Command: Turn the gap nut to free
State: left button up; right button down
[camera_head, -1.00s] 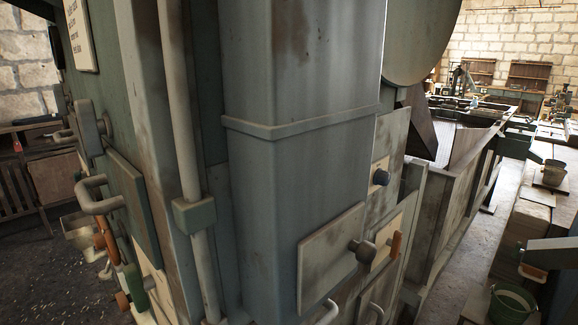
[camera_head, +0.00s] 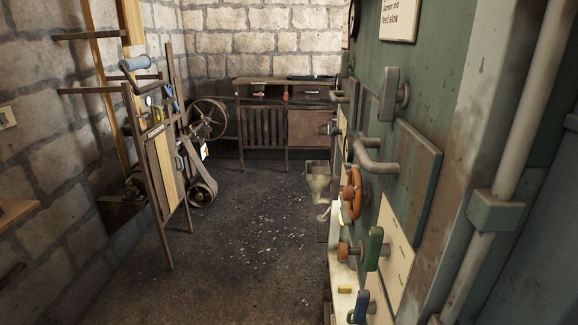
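I cannot pick out the gap nut for certain. On the side of the green machine (camera_head: 418,68) at right I see an orange handwheel (camera_head: 351,194), a green-handled control (camera_head: 374,248) with an orange-brown knob (camera_head: 344,251), and a blue-handled control (camera_head: 360,307) below, partly cut off. A grey bent handle (camera_head: 377,158) and a grey upright lever (camera_head: 391,92) are above them. Neither of my grippers shows in the head view.
A wooden frame (camera_head: 160,150) with gauges stands by the left stone wall, beside a spoked wheel and belt (camera_head: 208,118). A workbench (camera_head: 268,115) stands at the back. A metal hopper (camera_head: 318,181) is by the machine. The dark floor between (camera_head: 230,265) is mostly clear.

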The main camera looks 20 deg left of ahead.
aim_at(348, 165)
jog(key=u, duration=0.2)
jog(key=k, duration=1)
jog(key=u, duration=0.8)
jog(key=i, duration=0.95)
jog(key=z, duration=0.8)
jog(key=i, duration=0.6)
jog(key=z, duration=0.7)
